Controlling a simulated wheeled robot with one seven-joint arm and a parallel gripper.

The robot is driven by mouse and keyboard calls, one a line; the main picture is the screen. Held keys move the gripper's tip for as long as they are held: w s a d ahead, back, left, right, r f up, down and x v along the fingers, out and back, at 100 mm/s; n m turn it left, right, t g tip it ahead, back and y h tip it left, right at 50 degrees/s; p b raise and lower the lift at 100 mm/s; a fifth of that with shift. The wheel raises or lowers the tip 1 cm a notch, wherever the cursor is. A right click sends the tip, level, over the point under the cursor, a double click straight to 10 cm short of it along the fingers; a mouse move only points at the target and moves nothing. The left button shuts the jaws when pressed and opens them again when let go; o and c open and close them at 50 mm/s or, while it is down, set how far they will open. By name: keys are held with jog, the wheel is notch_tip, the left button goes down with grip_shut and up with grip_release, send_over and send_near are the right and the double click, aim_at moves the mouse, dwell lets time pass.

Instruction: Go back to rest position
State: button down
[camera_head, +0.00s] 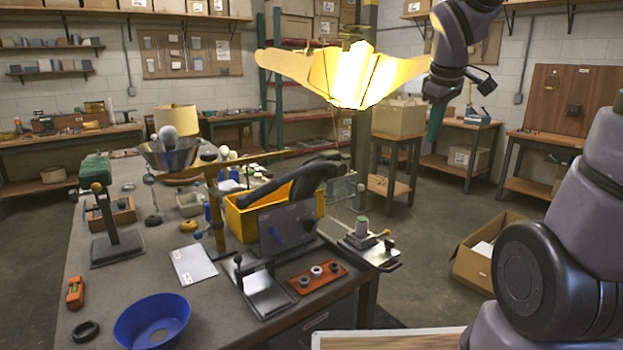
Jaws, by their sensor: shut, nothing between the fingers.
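My gripper (438,97) is at the upper right, at the end of my purple-grey arm. It is small and dark in this view; it looks shut and empty, and its fingertips are hard to make out. It is raised in the air to the right of a brightly lit yellow lampshade (345,75), apart from the workbench. A blue bowl (153,322) sits at the bench's front. A second, cream lampshade (177,120) stands farther back on the left, near a pale bulb (168,134) over a metal bowl-shaped shade (160,155).
The grey workbench (130,250) holds a yellow bin (245,222) with dark items, a red-brown tray of rings (318,277), a black stand (115,245) and an orange level (75,292). A cardboard box (480,268) stands on the floor at right. Floor beyond the bench is open.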

jog(key=s+a+r+m+t+y, duration=0.1)
jog(key=s+r+m, duration=0.1)
jog(key=s+m, duration=0.3)
jog(key=s+a+r+m+t+y, duration=0.1)
jog(key=s+r+m+y, duration=0.1)
jog(key=s+m, duration=0.4)
jog(key=s+r, duration=0.1)
jog(key=s, duration=0.2)
jog(key=shift+a+r+t, duration=0.15)
jog(key=shift+a+t, duration=0.05)
jog(key=shift+t, duration=0.1)
